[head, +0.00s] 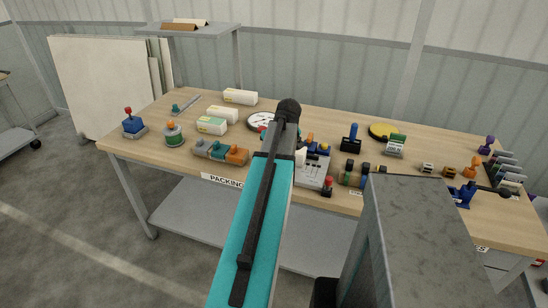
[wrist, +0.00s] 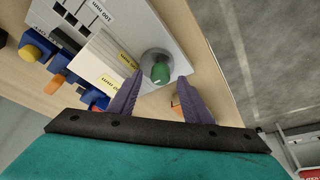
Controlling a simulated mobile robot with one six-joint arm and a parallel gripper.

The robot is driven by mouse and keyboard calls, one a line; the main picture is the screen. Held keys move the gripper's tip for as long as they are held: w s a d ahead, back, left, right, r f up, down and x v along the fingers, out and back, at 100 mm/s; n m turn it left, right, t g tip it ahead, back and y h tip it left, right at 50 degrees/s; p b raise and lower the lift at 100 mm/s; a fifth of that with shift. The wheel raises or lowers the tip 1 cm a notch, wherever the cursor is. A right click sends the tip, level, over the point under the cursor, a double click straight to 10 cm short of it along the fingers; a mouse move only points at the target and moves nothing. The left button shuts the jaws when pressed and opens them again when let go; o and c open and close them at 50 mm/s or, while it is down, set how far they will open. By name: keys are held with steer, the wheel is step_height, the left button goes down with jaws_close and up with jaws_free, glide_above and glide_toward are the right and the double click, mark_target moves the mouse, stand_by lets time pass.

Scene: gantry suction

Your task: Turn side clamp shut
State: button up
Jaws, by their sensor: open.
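In the wrist view a green knob (wrist: 160,72) stands on a round grey base at the end of a pale grey panel (wrist: 165,28). No readable label shows whether this is the side clamp. My gripper (wrist: 158,80) is open, its two purple fingers pointing at the panel with the knob between their tips. I cannot tell whether either finger touches it. In the head view my arm covers much of the middle of the bench, and the green knob is hidden. Part of a grey control panel (head: 313,170) shows just right of my arm.
The wooden bench (head: 142,150) carries several small fixtures. A blue one (head: 463,194) is at the right, and a black-based blue lever (head: 351,139) is behind the panel. In the wrist view, a yellow knob (wrist: 30,53) is at left and an orange piece (wrist: 175,100) is by the right finger.

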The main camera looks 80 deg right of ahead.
steer(key=b+v, duration=0.1)
steer(key=v, duration=1.1)
steer(key=shift+b, duration=0.35)
